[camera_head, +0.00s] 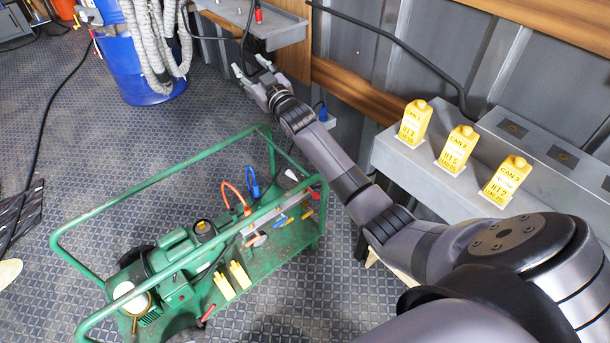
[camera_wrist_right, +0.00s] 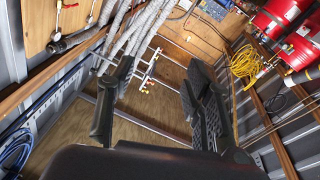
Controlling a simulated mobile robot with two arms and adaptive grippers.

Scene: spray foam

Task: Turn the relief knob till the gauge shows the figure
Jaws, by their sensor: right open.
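My right gripper (camera_head: 252,70) is open and empty, held beyond the green machine, below the grey wall shelf. In the right wrist view its two fingers stand wide apart (camera_wrist_right: 155,78) with nothing between them. A green machine (camera_head: 165,268) sits in a green tube frame (camera_head: 160,178) on the floor. A round gauge-like face (camera_head: 123,291) shows at its left end; its reading is too small to tell. A dark fitting with a yellowish top (camera_head: 204,227) stands on the machine. I cannot tell which part is the relief knob. My left gripper is not in view.
Three yellow cans (camera_head: 457,150) stand on a grey bench (camera_head: 420,172) at right. A blue drum (camera_head: 135,65) with grey hoses stands at back left. A grey shelf (camera_head: 277,32) is above my gripper. A black cable (camera_head: 42,130) crosses the floor at left.

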